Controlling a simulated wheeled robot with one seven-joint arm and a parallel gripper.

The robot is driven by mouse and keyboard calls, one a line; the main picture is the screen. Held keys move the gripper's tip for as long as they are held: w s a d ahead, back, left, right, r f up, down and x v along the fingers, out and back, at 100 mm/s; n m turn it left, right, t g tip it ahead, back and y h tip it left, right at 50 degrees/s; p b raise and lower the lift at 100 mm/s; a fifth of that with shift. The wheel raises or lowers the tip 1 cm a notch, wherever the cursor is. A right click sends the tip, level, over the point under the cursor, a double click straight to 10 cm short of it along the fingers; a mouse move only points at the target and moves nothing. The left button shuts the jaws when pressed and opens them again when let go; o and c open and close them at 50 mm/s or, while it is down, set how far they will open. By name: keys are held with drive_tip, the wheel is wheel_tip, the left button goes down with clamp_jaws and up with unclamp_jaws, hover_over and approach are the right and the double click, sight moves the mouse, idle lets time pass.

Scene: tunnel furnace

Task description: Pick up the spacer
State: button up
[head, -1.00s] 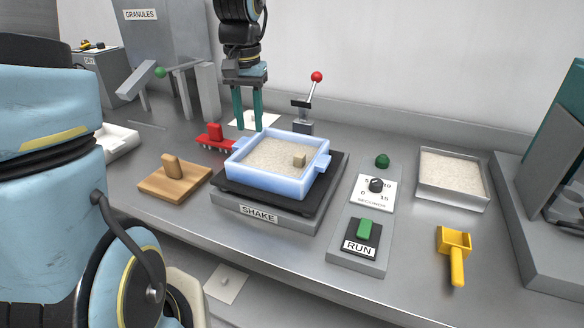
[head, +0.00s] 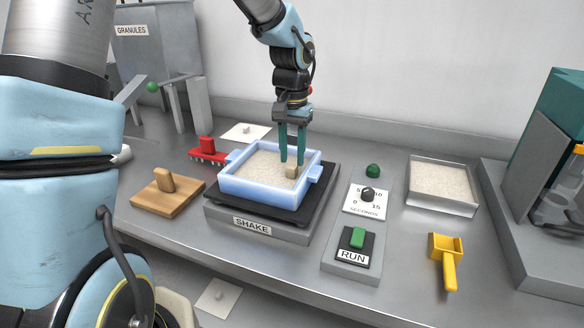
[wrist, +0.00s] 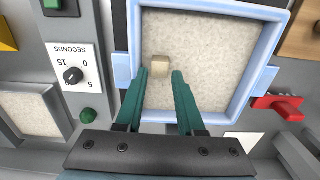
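The spacer appears to be the small beige block (head: 291,172) on the pale granules in the blue tray (head: 245,188), near the tray's right side. My gripper (head: 292,161) is open, with its two green fingers pointing down just above the block. In the wrist view the block (wrist: 160,67) shows just beyond the fingertips (wrist: 160,74), roughly centred between them. I see no finger closed on it. Whether the fingertips reach down beside its sides I cannot tell.
The tray sits on the black-topped SHAKE base (head: 252,226). A red rake-like tool (head: 207,151) and wooden block with handle (head: 165,191) lie left. The dial panel (head: 367,200), RUN switch (head: 356,240), granule bin (head: 443,186) and yellow scoop (head: 446,258) stand right.

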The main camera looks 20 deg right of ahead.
sight(292, 171)
drive_tip(key=shift+s+f, duration=0.1)
drive_tip(key=shift+f, duration=1.25)
drive_tip(key=shift+a, duration=0.1)
drive_tip(key=shift+c, duration=0.4)
clamp_jaws()
